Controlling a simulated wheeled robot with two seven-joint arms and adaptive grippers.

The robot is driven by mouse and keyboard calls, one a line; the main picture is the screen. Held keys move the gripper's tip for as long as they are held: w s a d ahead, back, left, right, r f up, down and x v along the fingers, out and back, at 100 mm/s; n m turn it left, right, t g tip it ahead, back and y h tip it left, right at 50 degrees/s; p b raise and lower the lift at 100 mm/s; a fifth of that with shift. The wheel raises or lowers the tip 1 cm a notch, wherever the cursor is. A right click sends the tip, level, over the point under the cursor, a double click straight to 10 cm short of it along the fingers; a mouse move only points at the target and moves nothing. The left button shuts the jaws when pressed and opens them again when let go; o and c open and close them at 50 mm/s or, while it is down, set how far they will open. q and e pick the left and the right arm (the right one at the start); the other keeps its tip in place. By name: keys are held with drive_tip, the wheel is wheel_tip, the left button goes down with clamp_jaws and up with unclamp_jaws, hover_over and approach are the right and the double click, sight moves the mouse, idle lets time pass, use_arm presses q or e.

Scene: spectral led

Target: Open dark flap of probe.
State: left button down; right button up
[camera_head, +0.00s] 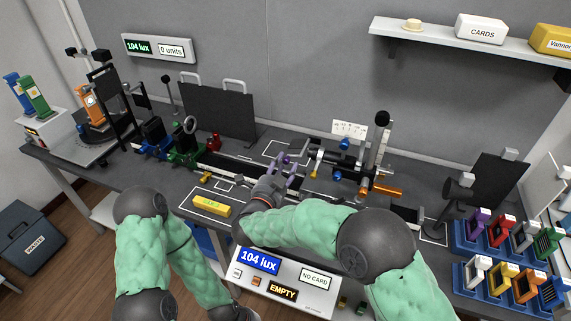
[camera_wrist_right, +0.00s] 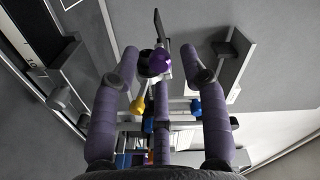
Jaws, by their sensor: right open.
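My right gripper (camera_head: 287,168) is open over the bench, left of an upright bench instrument (camera_head: 345,168) with blue, orange and black parts. In the right wrist view, the fingers of this gripper (camera_wrist_right: 161,58) are spread. A thin dark plate (camera_wrist_right: 159,23) rises behind the knob and may be the dark flap of the probe. In the head view I cannot pick out the flap. My left gripper is not in view; only arm links show.
A yellow block (camera_head: 211,206) lies on the bench left of my right arm. A control panel (camera_head: 300,284) reads "104 lux", "NO CARD" and "EMPTY". Dark upright panels (camera_head: 222,112) stand behind. Blue racks (camera_head: 478,240) hold coloured pieces at right. A shelf (camera_head: 455,42) hangs above.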

drive_tip(key=v, duration=1)
drive_tip(key=shift+s, duration=0.4)
drive_tip(key=shift+a, duration=0.15)
